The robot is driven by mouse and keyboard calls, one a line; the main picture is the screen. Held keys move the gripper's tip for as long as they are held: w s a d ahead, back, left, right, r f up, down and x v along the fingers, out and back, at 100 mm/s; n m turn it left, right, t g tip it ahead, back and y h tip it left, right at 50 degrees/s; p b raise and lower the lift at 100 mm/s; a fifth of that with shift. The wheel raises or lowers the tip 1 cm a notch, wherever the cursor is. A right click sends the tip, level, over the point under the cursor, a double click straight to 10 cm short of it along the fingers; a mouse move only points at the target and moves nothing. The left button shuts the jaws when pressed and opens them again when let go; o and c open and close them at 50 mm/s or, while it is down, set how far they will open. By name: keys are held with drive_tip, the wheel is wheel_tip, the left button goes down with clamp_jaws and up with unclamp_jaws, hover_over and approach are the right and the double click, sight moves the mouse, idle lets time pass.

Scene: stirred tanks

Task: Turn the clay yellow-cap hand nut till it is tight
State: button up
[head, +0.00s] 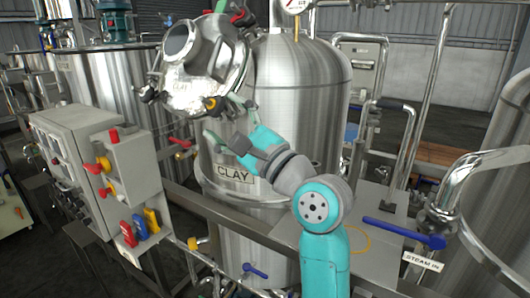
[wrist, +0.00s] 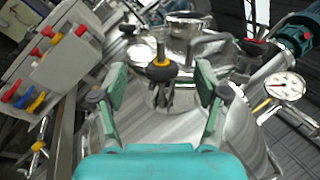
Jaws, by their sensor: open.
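The clay tank (head: 283,90) is a steel vessel with a CLAY label on its front. My gripper (head: 229,124) is open and empty, just below and right of the nut in the head view. It also shows in the wrist view (wrist: 161,82). The nut's thread is hidden.
A red-cap nut (head: 239,15) is at the lid's upper right. A pressure gauge (wrist: 286,86) stands right of my fingers. A grey control box (head: 90,155) with coloured handles stands at left. A blue-handled valve (head: 402,233) and a steam pipe are at right.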

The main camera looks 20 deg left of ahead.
drive_tip(key=v, duration=1)
drive_tip(key=shift+d, duration=0.2)
drive_tip(key=shift+s+f, duration=0.1)
